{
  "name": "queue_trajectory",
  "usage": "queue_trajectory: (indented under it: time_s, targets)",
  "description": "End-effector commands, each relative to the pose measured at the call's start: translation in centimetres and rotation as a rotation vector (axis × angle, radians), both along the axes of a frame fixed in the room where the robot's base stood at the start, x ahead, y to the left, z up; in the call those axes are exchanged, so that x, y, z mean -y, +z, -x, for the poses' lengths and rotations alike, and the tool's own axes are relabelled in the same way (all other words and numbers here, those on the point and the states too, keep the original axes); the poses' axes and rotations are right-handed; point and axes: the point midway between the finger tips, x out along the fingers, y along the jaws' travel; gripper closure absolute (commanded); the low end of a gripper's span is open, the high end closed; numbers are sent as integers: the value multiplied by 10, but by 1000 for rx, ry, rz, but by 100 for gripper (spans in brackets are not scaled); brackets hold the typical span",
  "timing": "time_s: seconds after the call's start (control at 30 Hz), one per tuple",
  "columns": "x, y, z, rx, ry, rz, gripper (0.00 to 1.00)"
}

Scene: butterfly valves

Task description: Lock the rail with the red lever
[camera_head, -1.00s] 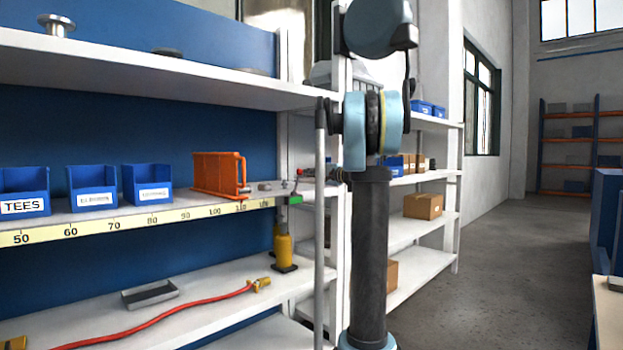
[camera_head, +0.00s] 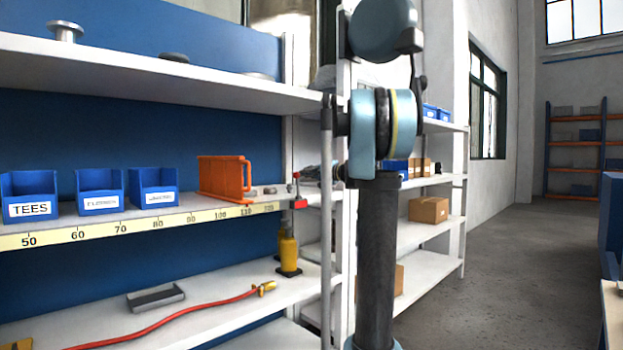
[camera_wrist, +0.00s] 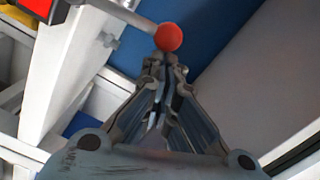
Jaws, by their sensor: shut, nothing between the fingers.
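The red lever's ball knob (camera_wrist: 169,37) sits on a grey rod in the wrist view. A small red lever (camera_head: 297,177) stands about upright at the right end of the middle shelf in the head view. A red block (camera_head: 299,204) is just below it on the shelf's front edge; a red face also shows at the wrist view's upper left (camera_wrist: 38,6). My gripper (camera_wrist: 165,68) is shut and empty, its fingertips just below the ball in the picture. I cannot tell whether they touch it. In the head view my arm hides most of the gripper.
An orange frame (camera_head: 224,178) stands left of the lever on the middle shelf, above a yellow scale strip (camera_head: 150,225). Blue bins (camera_head: 101,192) stand further left. A yellow cylinder (camera_head: 288,250) is below. A white post (camera_wrist: 75,65) is close to my gripper.

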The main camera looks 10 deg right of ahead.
Motion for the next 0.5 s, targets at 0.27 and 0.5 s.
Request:
queue_trajectory:
  time_s: [0.27, 0.5]
  targets:
    - [-14, 2, 10, 56, 1, 77, 100]
    - [-19, 3, 14, 55, 0, 76, 100]
